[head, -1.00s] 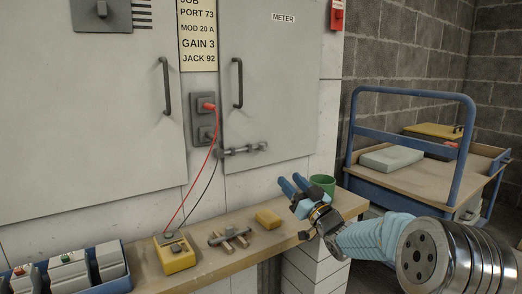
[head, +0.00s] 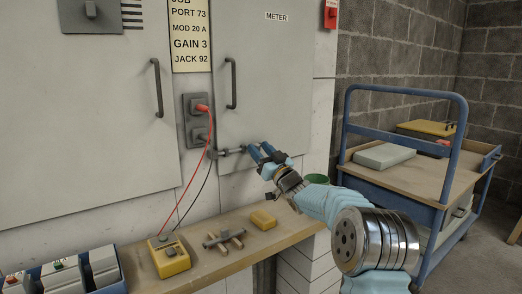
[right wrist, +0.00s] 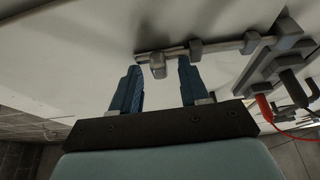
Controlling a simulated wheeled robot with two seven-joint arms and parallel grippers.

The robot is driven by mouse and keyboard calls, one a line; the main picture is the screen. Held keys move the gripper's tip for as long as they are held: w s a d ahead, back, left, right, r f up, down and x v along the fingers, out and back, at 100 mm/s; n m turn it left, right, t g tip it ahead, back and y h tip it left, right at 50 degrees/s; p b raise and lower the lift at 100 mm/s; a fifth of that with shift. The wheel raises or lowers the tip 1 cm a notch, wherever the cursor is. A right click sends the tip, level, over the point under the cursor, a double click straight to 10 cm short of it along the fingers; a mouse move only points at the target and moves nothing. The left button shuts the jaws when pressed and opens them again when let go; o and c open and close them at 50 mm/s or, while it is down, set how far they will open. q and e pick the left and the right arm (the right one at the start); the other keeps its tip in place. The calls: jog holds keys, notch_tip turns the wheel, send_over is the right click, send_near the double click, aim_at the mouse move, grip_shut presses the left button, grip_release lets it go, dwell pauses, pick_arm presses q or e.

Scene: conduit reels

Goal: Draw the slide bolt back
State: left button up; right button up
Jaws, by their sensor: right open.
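The grey slide bolt (head: 230,151) is mounted across the lower left edge of the METER cabinet door (head: 280,85). In the head view my right gripper (head: 261,149) covers its right end. In the right wrist view the bolt (right wrist: 220,46) runs across above the fingers, with its knob (right wrist: 158,70) hanging down. My right gripper (right wrist: 158,66) is open, with its two blue fingers on either side of the knob in that picture. I cannot tell whether either finger touches it. My left gripper is out of view.
A wooden shelf (head: 225,262) below holds a yellow meter (head: 169,257), a grey-headed tool (head: 224,239), a yellow block (head: 263,219) and a green cup (head: 317,179). Red and black leads hang from the socket plate left of the bolt. A blue trolley (head: 400,190) stands right.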

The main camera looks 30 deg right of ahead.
aim_at(262, 139)
jog(key=shift+c, duration=0.3)
grip_shut()
jog(key=d+p, duration=0.1)
jog(key=d, duration=0.2)
jog(key=shift+w+d+r, duration=0.1)
jog(key=shift+w+d, duration=0.05)
jog(key=shift+d, duration=0.05)
jog(key=shift+o, duration=0.3)
grip_release()
